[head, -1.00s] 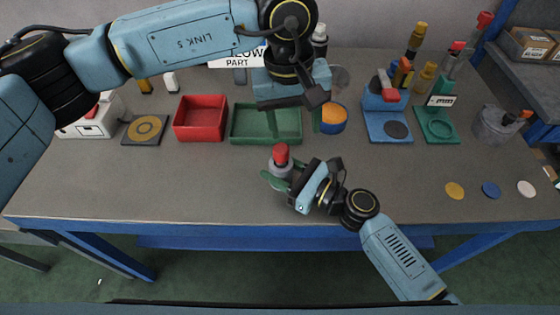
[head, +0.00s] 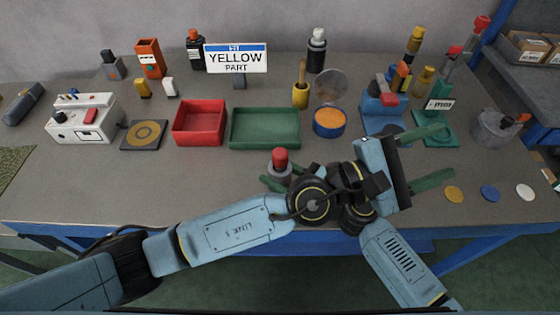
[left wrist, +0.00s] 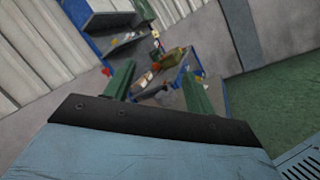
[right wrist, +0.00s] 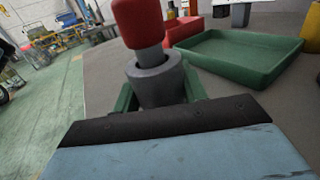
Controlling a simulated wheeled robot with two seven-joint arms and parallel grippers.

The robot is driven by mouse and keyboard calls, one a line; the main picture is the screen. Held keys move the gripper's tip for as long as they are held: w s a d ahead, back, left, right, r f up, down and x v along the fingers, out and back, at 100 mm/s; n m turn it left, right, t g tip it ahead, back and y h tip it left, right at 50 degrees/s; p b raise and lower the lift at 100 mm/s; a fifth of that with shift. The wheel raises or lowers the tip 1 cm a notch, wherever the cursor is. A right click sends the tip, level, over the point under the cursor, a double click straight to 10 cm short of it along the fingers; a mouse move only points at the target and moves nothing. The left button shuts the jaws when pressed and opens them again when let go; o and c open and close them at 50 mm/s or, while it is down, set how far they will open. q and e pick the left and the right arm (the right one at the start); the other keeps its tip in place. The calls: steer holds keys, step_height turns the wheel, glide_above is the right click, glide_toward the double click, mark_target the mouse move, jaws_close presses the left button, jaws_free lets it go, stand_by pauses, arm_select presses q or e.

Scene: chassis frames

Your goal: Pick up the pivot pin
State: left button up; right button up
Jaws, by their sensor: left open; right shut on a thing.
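A grey cylindrical piece with a red cap (head: 280,160) stands upright between the fingers of my right gripper (head: 276,183). In the right wrist view the grey collar (right wrist: 158,84) sits between the green fingers, with the red-capped part (right wrist: 138,22) rising from it. I cannot tell for sure which thing is the pivot pin. My right gripper is shut on this piece, in front of the green tray (head: 264,143). My left gripper (head: 430,158) is open and empty, right of the right gripper, with its fingers pointing right. Its spread fingers also show in the left wrist view (left wrist: 158,88).
A red tray (head: 200,138) stands left of the green one. A yellow-part sign (head: 237,58), an orange-filled round container (head: 330,122), a blue fixture (head: 380,118) and a green fixture (head: 436,140) stand behind. Coloured discs (head: 490,192) lie at right. The front left table is clear.

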arm_select(q)
steer(key=w+a+n+t+y, duration=0.3)
steer(key=a+n+t+y, duration=0.15)
steer(key=n+t, duration=0.6)
arm_select(e)
steer(key=shift+r, duration=0.1)
arm_select(q)
steer(key=n+t+y, duration=0.2)
steer(key=n+y, duration=1.4)
steer(key=y, duration=0.4)
glide_toward(278, 149)
steer(key=x, duration=0.5)
steer(key=shift+w+a+f, duration=0.15)
steer(key=shift+w+a, duration=0.05)
steer(key=shift+a, duration=0.2)
steer(key=shift+d+f+x, duration=0.1)
steer(key=shift+d+x, duration=0.05)
steer(key=shift+x, duration=0.75)
steer(key=shift+d+f+x, duration=0.1)
steer(key=shift+d+x, duration=0.05)
steer(key=shift+x, duration=0.75)
steer(key=shift+d+f+x, duration=0.1)
steer(key=shift+d+x, duration=0.05)
steer(key=shift+x, duration=0.75)
steer(key=shift+c, duration=0.2)
